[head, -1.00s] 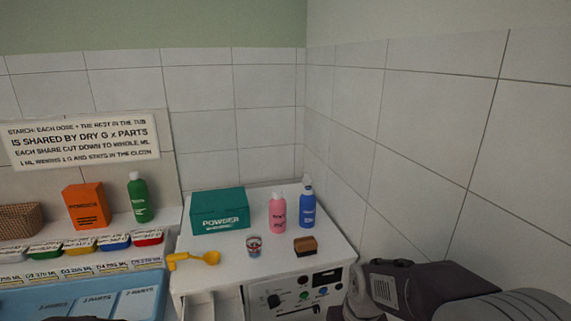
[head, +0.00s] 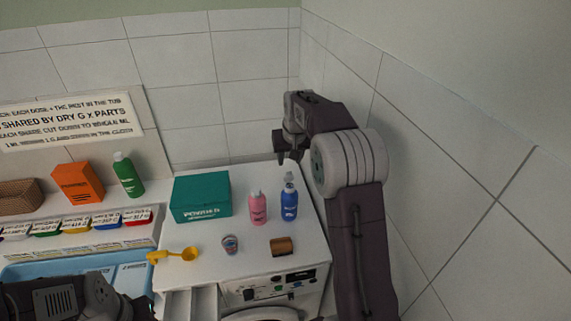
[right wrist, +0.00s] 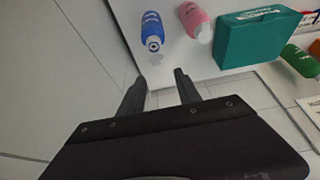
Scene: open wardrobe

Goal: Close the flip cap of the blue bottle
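The blue bottle (head: 289,206) stands upright on the white machine top, right of the pink bottle (head: 258,208). Its pale flip cap (head: 289,177) stands up above the bottle's top and looks open. In the right wrist view the blue bottle (right wrist: 152,28) shows from above, its white top facing my gripper. My right gripper (head: 287,148) is above and behind the bottle, near the wall corner. In the right wrist view its two fingers (right wrist: 160,90) are apart with nothing between them. My left arm shows at the lower left; its fingers are not clear.
A teal powder box (head: 200,198) stands left of the pink bottle. A small cup (head: 230,244), a brown brush (head: 281,246) and a yellow scoop (head: 178,254) lie in front. Tiled walls close off the back and right.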

